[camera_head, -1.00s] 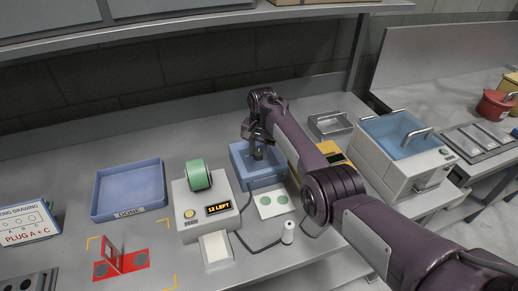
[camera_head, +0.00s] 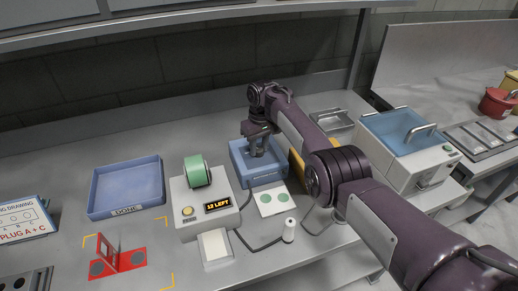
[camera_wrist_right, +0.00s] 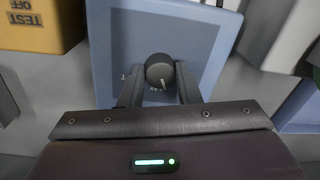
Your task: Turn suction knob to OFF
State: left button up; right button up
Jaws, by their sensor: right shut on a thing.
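My left gripper is not in view.
A white label machine (camera_head: 205,208) with a green roll and a "12 LEFT" display stands left of the blue box. A blue tray (camera_head: 128,213) marked DONE lies further left. A white bath (camera_head: 410,165) stands right, behind my arm.

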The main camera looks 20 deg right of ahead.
aim_at(259, 148)
jog(key=n+b, duration=0.1)
jog(key=n, duration=0.2)
jog(key=shift+n+b, duration=0.3)
jog(key=shift+b, duration=0.05)
jog(key=shift+n+b, duration=0.7)
jog(key=shift+n, duration=0.9)
jog(key=shift+r, duration=0.1)
jog(key=o, duration=1)
jog(key=r, duration=0.7)
jog(key=shift+w+d+r+b, duration=0.1)
jog(key=shift+w+r+b, duration=0.1)
jog(key=shift+r+b, duration=0.15)
jog(key=shift+f, duration=0.1)
